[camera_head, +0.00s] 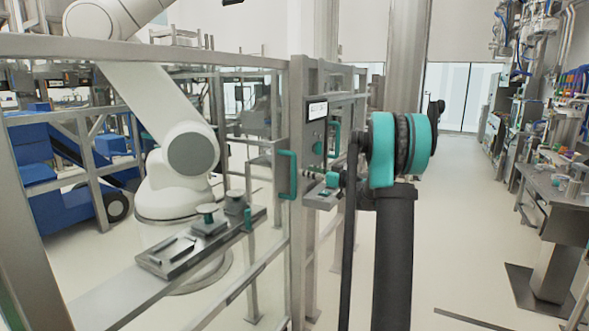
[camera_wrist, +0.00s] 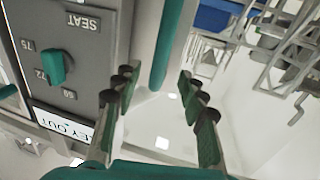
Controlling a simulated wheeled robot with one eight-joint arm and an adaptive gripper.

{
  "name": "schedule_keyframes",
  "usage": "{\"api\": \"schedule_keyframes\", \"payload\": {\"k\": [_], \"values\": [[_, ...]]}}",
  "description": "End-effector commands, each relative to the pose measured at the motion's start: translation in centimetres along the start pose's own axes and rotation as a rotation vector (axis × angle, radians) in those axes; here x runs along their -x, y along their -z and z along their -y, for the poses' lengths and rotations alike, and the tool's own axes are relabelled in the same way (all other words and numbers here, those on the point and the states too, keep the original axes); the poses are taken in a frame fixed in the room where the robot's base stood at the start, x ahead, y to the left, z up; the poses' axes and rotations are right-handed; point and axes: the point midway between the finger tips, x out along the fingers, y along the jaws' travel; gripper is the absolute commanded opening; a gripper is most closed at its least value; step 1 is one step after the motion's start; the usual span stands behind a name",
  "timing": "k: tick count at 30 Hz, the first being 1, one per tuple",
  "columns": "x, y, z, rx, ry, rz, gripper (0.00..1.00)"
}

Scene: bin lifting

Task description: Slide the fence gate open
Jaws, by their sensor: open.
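The fence gate (camera_head: 150,47) is a grey metal frame at the left of the head view. Its upright teal handle (camera_head: 293,175) is on the post by the gate's edge. In the wrist view, the handle (camera_wrist: 172,45) appears as a teal bar between my fingertips. My gripper (camera_wrist: 157,82) is open, with one dark green finger on each side of the bar in the picture. No contact between fingers and bar shows. In the head view my own arm largely hides the gripper.
A grey panel (camera_wrist: 88,60) with a teal knob (camera_wrist: 55,67) and a label fills the wrist view's left, close to one finger. A white robot arm (camera_head: 185,150) stands behind the fence. The aisle floor (camera_head: 465,200) at right is clear; a workbench (camera_head: 560,190) lines it.

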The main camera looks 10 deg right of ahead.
Motion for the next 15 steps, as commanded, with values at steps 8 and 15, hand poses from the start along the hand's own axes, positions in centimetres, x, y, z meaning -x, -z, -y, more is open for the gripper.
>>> {"api": "schedule_keyframes", "payload": {"k": [8, 15], "values": [[-5.4, 0.0, 0.1, 0.000, 0.002, 0.000, 0.42], [-7.9, 0.0, 0.0, 0.000, 0.000, 0.000, 0.42]]}}
